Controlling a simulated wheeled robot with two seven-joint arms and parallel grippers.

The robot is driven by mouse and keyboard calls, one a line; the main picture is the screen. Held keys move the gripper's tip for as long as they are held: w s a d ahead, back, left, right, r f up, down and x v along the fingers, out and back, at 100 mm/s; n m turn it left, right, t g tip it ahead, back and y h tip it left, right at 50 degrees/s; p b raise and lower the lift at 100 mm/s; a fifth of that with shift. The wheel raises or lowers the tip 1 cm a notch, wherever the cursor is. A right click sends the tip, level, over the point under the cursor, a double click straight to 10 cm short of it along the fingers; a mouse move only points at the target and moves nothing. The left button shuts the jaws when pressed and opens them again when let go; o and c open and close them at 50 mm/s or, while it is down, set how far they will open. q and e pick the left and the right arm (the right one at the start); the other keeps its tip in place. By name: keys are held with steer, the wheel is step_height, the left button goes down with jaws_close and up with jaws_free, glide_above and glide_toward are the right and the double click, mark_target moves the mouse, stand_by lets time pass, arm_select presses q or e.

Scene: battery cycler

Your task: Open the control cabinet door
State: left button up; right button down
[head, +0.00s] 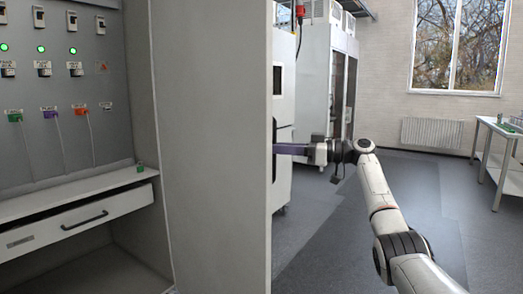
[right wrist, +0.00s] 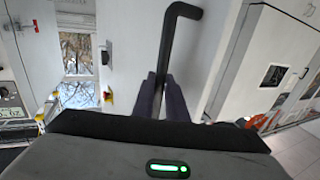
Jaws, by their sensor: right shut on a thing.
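The control cabinet door (head: 212,150) is a tall plain grey panel in the middle of the head view, swung open so that the cabinet interior (head: 60,85) shows to its left. My right gripper (head: 285,149) reaches to the door's right edge from the far side, its fingertips partly hidden behind the panel. In the right wrist view, the black bar handle (right wrist: 178,50) runs between the two dark fingers of the right gripper (right wrist: 160,76), which is shut on it. My left gripper is not in view.
Inside the cabinet are green lights, coloured plugs with cables, a shelf and a drawer (head: 80,222) with a black pull. Light-coloured cabinets (head: 318,75) stand behind my right arm. A table (head: 498,135) stands at the far right. Grey floor (head: 455,220) is clear to the right.

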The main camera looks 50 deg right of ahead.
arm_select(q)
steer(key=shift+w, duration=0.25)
arm_select(e)
steer(key=shift+d+r, duration=0.1)
steer(key=shift+d, duration=0.9)
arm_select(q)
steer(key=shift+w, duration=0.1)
arm_select(e)
steer(key=c, duration=1.8)
jaws_free()
steer(key=shift+w+a, duration=0.1)
steer(key=shift+w, duration=0.05)
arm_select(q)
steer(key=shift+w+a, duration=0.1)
arm_select(e)
steer(key=shift+o, duration=0.2)
